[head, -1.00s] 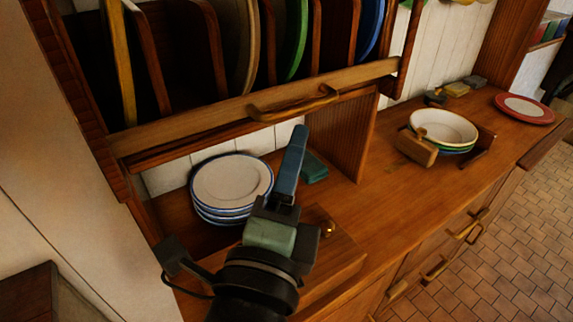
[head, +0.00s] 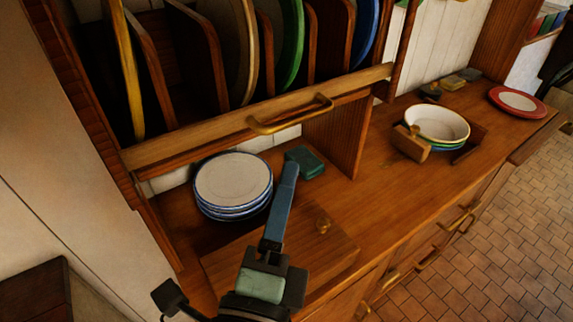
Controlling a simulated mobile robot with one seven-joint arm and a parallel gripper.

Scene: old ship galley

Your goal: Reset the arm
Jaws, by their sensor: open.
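My gripper (head: 282,180) shows in the head view at the lower middle, pointing up and away over the wooden counter. A stack of white plates with blue rims (head: 232,184) is just left of the finger, on the counter. A dark green block (head: 305,162) lies just beyond the fingertips.
A wooden rack (head: 180,139) with upright coloured plates and a brass handle (head: 290,116) overhangs the counter. Bowls (head: 437,124) and a red-rimmed plate (head: 518,101) stand farther right.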

